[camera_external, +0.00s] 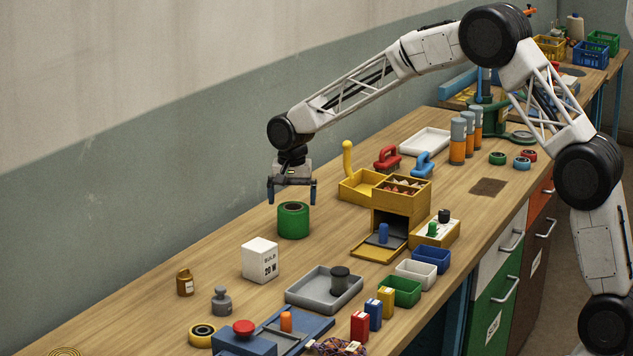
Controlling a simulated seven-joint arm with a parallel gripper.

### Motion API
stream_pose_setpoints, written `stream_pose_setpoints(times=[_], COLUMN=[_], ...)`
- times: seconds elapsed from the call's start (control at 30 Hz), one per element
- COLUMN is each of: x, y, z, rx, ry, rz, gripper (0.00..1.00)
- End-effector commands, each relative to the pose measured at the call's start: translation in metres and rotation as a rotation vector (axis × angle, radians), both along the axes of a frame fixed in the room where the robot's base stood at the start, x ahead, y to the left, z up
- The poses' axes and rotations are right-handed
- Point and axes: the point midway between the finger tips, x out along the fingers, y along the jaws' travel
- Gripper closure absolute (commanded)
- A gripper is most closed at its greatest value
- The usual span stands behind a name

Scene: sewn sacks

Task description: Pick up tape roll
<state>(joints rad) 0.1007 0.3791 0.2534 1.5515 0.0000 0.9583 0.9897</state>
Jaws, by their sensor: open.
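A large green roll (293,222) with a dark hollow top stands upright on the wooden workbench (215,262). My gripper (292,199) points down just above it, open and empty, its two fingers to either side of the roll's top. The fingertips look a little above or behind the rim; I cannot tell the exact depth.
A white bulb box (260,265) stands in front of the green roll. A grey tray (300,303) holds a dark cylinder (340,280). A yellow box unit (402,207) stands to the right. The bench is clear immediately around the green roll.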

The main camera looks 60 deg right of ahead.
Motion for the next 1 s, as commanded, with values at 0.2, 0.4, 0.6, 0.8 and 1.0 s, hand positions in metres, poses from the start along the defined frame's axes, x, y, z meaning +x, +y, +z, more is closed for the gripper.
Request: stream_pose_setpoints(times=[0.2, 0.4, 0.6, 0.8, 1.0], x=[0.0, -0.001, -0.002, -0.002, -0.002], y=[0.0, 0.0, -0.001, -0.001, -0.001], z=[0.0, -0.006, -0.026, -0.046, -0.052], rx=[0.0, 0.0, 0.0, 0.0, 0.0], ry=[0.0, 0.001, 0.001, 0.0, -0.001], rz=[0.0, 0.0, 0.0, 0.0, 0.0], gripper=[0.0, 0.0, 0.0, 0.0, 0.0])
